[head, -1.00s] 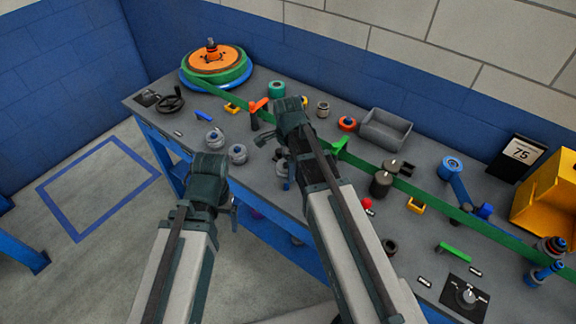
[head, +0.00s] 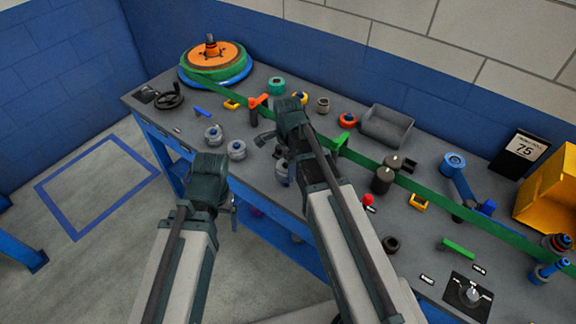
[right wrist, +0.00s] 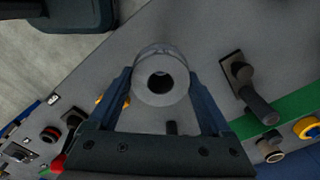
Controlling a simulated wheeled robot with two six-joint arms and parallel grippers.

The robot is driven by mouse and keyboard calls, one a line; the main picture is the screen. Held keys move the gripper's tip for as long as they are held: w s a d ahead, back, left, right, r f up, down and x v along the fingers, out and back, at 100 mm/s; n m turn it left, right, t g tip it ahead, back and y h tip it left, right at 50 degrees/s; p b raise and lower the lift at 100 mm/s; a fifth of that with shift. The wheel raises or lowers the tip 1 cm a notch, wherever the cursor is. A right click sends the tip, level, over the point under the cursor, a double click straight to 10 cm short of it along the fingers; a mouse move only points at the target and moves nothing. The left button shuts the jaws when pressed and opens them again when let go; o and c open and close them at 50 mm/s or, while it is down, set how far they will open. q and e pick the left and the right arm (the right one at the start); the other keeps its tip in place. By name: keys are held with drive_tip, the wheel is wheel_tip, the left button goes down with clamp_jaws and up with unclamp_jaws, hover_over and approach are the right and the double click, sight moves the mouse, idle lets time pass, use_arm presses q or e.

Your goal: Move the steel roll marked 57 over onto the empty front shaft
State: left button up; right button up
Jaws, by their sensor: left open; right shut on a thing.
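In the right wrist view a grey steel roll (right wrist: 160,80) with a dark centre hole sits between the two fingers of my right gripper (right wrist: 162,88), which is shut on it. No number on it is readable. In the head view my right gripper (head: 282,140) is over the middle of the bench, and its own wrist hides most of the grip. Two grey rolls with bluish tops, one behind (head: 213,135) and one in front (head: 237,150), stand left of it; their marks are unreadable. My left gripper (head: 222,190) is open and empty, off the bench's front edge. I cannot identify the empty front shaft.
A grey tray (head: 387,127) and a yellow bin (head: 550,190) stand behind.

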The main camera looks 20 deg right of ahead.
drive_tip(key=shift+f, duration=0.15)
drive_tip(key=shift+f+b, duration=2.4)
drive_tip(key=shift+b, duration=0.15)
drive_tip(key=o, duration=1.5)
drive_tip(key=shift+o, duration=0.2)
wheel_tip(320, 180, up, 11)
drive_tip(key=p, duration=1)
drive_tip(key=shift+f+p, duration=0.15)
drive_tip(key=shift+p, duration=0.2)
drive_tip(key=shift+f, duration=0.25)
